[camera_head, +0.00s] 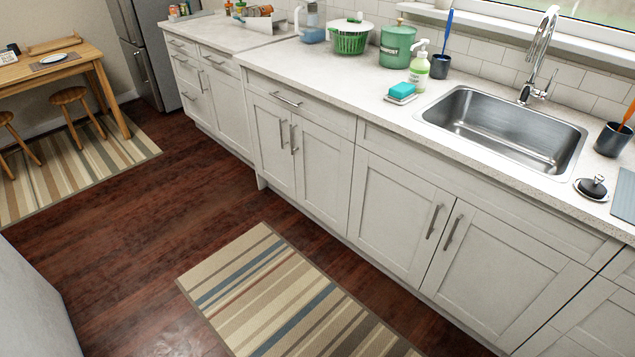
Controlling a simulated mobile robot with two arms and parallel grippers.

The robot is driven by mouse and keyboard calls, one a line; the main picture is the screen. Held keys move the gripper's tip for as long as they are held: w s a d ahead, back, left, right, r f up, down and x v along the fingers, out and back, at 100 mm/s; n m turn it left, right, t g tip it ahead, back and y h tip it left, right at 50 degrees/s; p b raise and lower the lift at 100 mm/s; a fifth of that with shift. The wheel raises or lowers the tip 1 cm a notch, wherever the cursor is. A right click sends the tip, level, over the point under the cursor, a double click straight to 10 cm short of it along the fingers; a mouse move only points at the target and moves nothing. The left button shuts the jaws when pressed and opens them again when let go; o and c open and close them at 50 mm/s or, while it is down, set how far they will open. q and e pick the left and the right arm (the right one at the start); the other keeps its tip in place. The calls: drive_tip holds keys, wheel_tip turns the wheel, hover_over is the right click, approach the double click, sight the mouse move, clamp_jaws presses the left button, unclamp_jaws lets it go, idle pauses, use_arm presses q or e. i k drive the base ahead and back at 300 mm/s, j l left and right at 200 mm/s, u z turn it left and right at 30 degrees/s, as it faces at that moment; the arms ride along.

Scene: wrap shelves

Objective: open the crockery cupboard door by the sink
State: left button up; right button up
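White cupboards run under the counter, and all their doors look shut. Below the sink (500,130) are two doors, a left one (397,212) and a right one (505,268), with upright metal handles (434,221) and (453,232) side by side at their meeting edges. Left of these is another pair of doors (272,145) and (322,175), with handles (282,133) and (293,138), under a drawer (300,106). I cannot tell which of these holds the crockery. Neither of my grippers is in view.
A striped rug (285,295) lies on the dark wood floor before the cupboards. A fridge (150,50), a wooden table (50,67) and stools (70,97) stand at the back left. A pale surface (30,305) fills the lower left edge. The floor between is clear.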

sight(323, 160)
drive_tip(key=i+j+z, duration=0.1)
drive_tip(key=i+j, duration=0.65)
drive_tip(key=j, duration=0.15)
